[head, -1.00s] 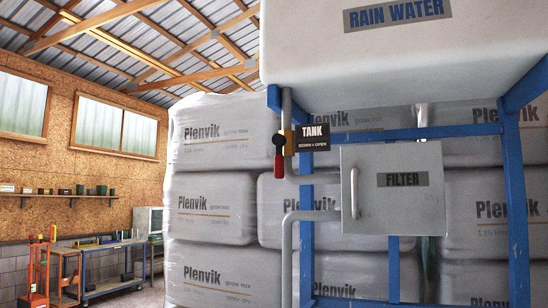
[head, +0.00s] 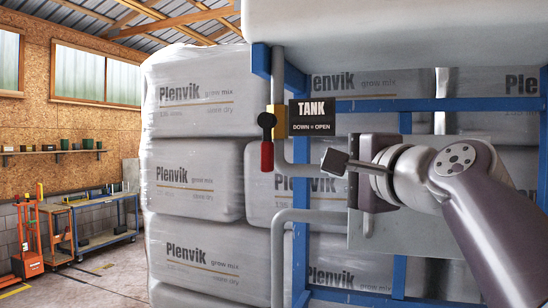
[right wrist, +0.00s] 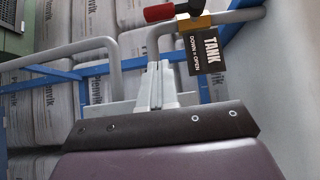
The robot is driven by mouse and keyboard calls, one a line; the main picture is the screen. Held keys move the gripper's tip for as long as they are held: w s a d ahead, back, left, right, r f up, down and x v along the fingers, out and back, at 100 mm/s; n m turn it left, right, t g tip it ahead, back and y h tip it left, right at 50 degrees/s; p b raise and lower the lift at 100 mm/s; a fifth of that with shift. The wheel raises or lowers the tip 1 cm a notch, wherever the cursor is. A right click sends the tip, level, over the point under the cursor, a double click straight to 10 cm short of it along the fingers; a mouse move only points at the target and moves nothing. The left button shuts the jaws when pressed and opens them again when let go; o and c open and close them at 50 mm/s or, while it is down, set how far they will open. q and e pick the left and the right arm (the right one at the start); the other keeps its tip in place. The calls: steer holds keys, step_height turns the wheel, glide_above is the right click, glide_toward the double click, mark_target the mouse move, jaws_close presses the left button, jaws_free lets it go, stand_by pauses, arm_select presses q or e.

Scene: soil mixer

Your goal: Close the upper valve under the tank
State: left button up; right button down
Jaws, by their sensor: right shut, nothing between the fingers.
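The upper valve (head: 279,120) sits on a grey pipe under the white tank (head: 390,45). It has a yellow body, a black hub and a red-tipped lever (head: 267,155) that hangs straight down. The sign (head: 312,117) beside it reads TANK, DOWN = OPEN. My right gripper (head: 335,162) is shut and empty, to the right of the lever and below the sign, apart from the lever in the picture. In the right wrist view, its closed fingers (right wrist: 155,85) point toward the pipe, with the red lever (right wrist: 158,12) beyond them. My left gripper is not in view.
A blue frame (head: 400,275) carries the tank. A grey filter box (head: 375,238) is partly hidden behind my right arm, with a bent grey pipe (head: 278,260) at its left. Wrapped Plenvik bags (head: 190,190) stack behind. Open floor lies at the left, near an orange trolley (head: 28,255).

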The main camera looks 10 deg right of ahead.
steer(key=p, duration=0.6)
glide_toward(273, 162)
steer(key=w+d, duration=0.2)
steer(key=w, duration=0.2)
steer(key=a+p, duration=0.1)
steer(key=w+a, duration=0.1)
steer(key=a, duration=0.1)
steer(key=shift+w+a+r+p, duration=0.1)
steer(key=shift+w+a+p, duration=0.1)
steer(key=shift+p, duration=0.2)
steer(key=shift+d, duration=0.15)
steer(key=shift+w, duration=0.1)
